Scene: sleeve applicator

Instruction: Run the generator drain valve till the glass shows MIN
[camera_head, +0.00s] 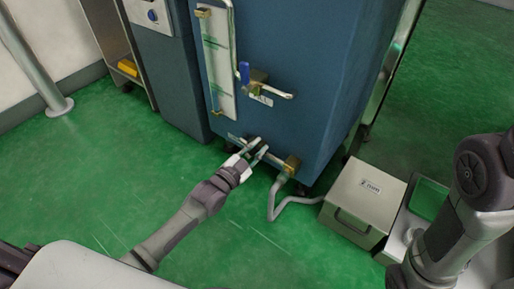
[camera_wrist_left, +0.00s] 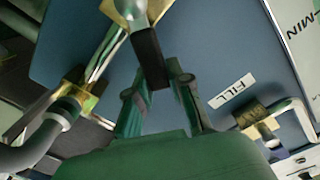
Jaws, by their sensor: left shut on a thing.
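The blue generator cabinet (camera_head: 285,60) stands in the middle of the head view. Its sight glass (camera_head: 217,62) is on a white panel at the front left; I cannot read the liquid level. A MIN mark (camera_wrist_left: 298,22) shows in the left wrist view. The drain valve's brass body (camera_head: 291,165) sits low on the front, with its black handle (camera_wrist_left: 149,58) beside it. My left gripper (camera_head: 256,147) is shut on the black handle; its fingers also show in the left wrist view (camera_wrist_left: 160,90). My right arm shows at the right, but its gripper is out of view.
The floor at left is clear.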

